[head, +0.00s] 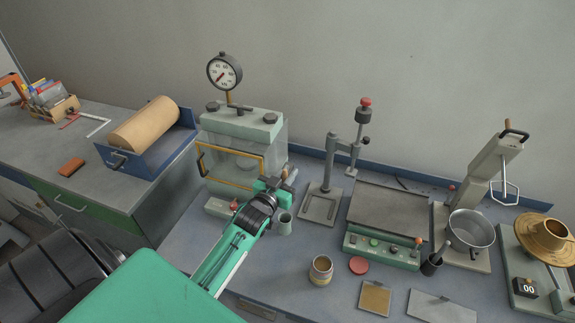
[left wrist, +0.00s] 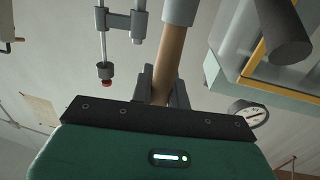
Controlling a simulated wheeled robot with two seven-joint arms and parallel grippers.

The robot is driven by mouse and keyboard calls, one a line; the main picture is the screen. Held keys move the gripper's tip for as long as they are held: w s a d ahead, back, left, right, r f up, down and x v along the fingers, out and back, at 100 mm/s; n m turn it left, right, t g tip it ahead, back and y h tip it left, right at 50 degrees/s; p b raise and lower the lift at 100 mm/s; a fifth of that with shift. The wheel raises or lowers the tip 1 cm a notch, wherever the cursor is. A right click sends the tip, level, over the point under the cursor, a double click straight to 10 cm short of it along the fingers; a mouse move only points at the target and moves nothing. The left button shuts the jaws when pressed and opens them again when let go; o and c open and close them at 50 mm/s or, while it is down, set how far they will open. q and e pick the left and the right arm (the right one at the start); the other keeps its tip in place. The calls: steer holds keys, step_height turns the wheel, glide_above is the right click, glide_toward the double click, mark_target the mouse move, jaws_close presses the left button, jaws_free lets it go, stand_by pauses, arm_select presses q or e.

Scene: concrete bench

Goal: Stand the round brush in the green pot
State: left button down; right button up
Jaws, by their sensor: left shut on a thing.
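My left gripper (head: 276,188) is shut on the round brush, in front of the glass-fronted chamber. In the left wrist view the brush's wooden handle (left wrist: 167,72) stands between the fingers (left wrist: 160,85), with a wider grey part (left wrist: 181,10) at its far end. In the head view the gripper mostly hides the brush. A small grey-green pot (head: 285,225), seemingly the green pot, stands on the bench just below the gripper. I cannot tell whether the brush's lower end is above or inside it. My right gripper is not in view.
The chamber (head: 243,140) with its dial gauge (head: 224,72) stands close behind the gripper. A press stand (head: 323,200) is to the right. A tan jar (head: 321,270), a red lid (head: 358,265) and a dark pot (head: 431,266) holding a tool stand farther right.

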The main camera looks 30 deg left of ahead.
arm_select(q)
step_height(320, 180, down, 12)
steer(key=b, duration=0.9)
steer(key=shift+b, duration=0.3)
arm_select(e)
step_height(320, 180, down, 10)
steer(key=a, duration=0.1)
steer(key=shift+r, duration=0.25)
arm_select(q)
steer(key=shift+a+r, duration=0.1)
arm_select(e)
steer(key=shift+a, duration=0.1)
arm_select(q)
steer(key=c, duration=1.3)
jaws_free()
